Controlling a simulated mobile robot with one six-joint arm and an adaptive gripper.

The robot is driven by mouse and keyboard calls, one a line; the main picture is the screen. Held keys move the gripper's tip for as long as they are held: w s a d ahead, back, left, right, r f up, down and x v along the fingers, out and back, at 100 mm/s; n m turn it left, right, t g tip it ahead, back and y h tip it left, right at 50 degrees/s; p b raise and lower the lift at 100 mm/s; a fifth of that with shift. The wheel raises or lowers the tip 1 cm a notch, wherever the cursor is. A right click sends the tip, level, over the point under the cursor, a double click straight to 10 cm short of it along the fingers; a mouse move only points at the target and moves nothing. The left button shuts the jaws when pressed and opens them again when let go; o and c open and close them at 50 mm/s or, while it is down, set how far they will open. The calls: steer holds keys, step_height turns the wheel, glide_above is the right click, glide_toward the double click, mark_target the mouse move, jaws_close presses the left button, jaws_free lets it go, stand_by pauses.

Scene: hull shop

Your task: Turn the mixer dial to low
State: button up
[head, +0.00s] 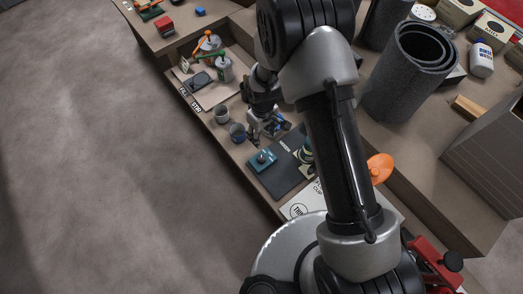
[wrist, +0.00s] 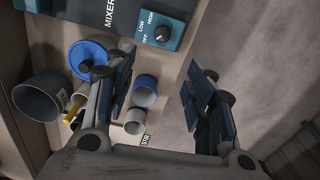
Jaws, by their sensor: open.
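The teal mixer control box (wrist: 176,20) is at the top of the wrist view, with a dark round dial (wrist: 163,34) and the words OFF, LOW and HIGH around it. I cannot tell which word the dial points at. In the head view the box (head: 262,161) sits on a dark mat marked MIXER (head: 282,178), with the mixer (head: 305,155) partly hidden behind my arm. My gripper (wrist: 161,57) is open and empty, its fingers apart below the dial in the picture. In the head view my gripper (head: 264,132) is above the bench, just beyond the box.
Cups (head: 221,115) stand left of my gripper; a blue-rimmed cup (wrist: 145,90) shows between the fingers in the wrist view. Large grey cylinders (head: 410,80) stand on the right. The floor at left is clear.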

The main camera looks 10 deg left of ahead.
mark_target(261, 159)
steer(key=f+b, duration=0.2)
steer(key=f, duration=0.7)
steer(key=f+b, duration=0.2)
steer(key=f, duration=0.7)
steer(key=shift+s+a+f, duration=0.15)
steer(key=shift+s+f, duration=0.05)
steer(key=shift+f, duration=0.2)
steer(key=c, duration=1.1)
